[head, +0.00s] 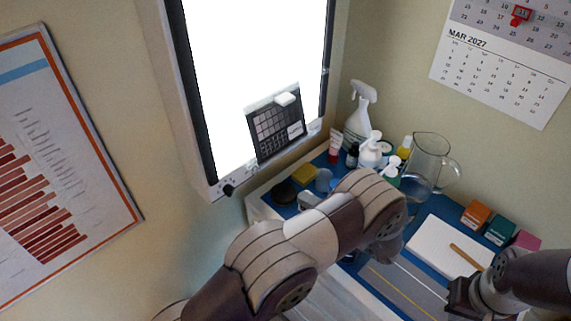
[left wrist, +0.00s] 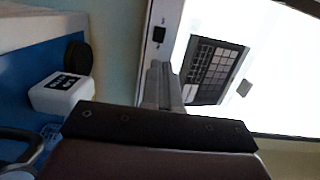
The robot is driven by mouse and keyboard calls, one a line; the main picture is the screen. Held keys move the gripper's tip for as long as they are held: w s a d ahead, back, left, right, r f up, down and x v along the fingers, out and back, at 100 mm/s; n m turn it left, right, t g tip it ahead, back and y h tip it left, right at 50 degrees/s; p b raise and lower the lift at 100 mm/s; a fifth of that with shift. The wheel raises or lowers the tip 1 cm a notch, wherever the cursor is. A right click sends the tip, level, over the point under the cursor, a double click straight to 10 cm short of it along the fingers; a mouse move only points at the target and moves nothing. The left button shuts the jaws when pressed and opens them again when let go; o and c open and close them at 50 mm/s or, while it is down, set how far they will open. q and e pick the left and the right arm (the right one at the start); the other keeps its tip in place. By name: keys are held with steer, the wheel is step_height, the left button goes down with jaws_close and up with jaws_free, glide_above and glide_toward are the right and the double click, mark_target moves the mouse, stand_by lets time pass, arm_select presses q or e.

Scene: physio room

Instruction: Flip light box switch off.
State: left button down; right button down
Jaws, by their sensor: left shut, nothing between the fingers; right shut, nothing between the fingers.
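The light box (head: 255,75) hangs on the wall, its panel glowing white. At the left end of its lower frame sits a small black control (head: 229,190), with tiny marks beside it. In the left wrist view the lit panel (left wrist: 285,80) fills the right side, and a small dark switch (left wrist: 158,34) shows on the frame strip. My left gripper (left wrist: 161,70) is shut and empty, its fingertips close to that strip, below the switch in this picture; contact cannot be told. In the head view my arm hides it. My right gripper (head: 462,297) is shut and empty, at the lower right.
A dark film (head: 275,128) with a grid is on the panel. Below stands a blue-topped table with a spray bottle (head: 360,115), pump bottles, a glass jug (head: 428,160), small boxes and a notepad (head: 450,246). A white box (left wrist: 60,93) lies near my left gripper.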

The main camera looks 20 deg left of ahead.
arm_select(q)
steer(key=shift+s+d, duration=0.1)
steer(key=p+x, duration=0.3)
steer(key=x, duration=1.1)
steer(key=shift+r+p, duration=0.15)
steer(key=shift+p, duration=0.25)
steer(key=shift+s, duration=0.1)
